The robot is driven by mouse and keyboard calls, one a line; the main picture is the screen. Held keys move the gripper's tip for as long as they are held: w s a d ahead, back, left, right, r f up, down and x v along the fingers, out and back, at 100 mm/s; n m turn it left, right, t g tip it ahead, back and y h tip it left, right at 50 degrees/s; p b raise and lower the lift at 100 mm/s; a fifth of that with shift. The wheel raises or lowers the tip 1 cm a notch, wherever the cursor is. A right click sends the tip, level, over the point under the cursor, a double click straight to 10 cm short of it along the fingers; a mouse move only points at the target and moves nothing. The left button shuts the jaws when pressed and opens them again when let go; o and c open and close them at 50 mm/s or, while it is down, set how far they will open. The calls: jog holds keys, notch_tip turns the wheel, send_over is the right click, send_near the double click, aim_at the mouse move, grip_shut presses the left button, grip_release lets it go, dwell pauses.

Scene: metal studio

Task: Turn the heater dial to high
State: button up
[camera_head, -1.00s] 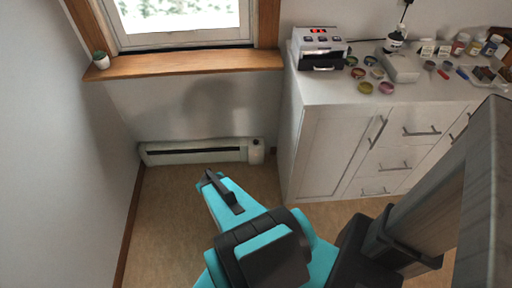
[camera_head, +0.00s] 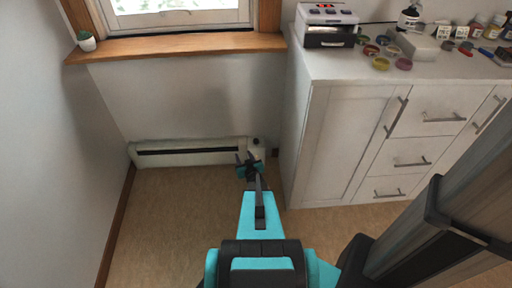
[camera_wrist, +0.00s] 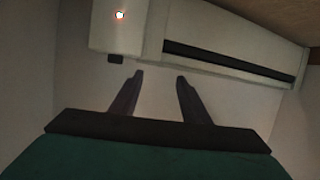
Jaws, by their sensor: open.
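The heater (camera_head: 190,151) is a long white baseboard unit with a dark slot, low on the wall under the window. Its right end holds the dial (camera_head: 256,142), a small dark knob partly behind my gripper. In the wrist view the heater (camera_wrist: 225,38) runs along the top, with a lit orange-red light on its end block and a small dark knob, the dial (camera_wrist: 115,59), at the block's edge. My gripper (camera_head: 249,158) is in front of the heater's right end. In the wrist view its fingers (camera_wrist: 155,80) are apart and empty, just beside the dial, with no clear contact.
A white cabinet (camera_head: 335,140) stands close to the right of the heater. On its top are a small appliance (camera_head: 327,25), small coloured dishes and bottles. The floor to the left is clear.

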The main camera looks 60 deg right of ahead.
aim_at(257, 142)
jog(key=s+d+f+t+h+b, duration=0.2)
jog(key=s+d+t+b, duration=0.1)
jog(key=s+d+b, duration=0.4)
jog(key=shift+s+d+f, duration=0.2)
jog(key=shift+w, duration=0.1)
jog(key=shift+b+x, duration=1.3)
jog(key=shift+x, duration=4.65)
jog(key=c, duration=1.1)
jog(key=shift+o, duration=0.2)
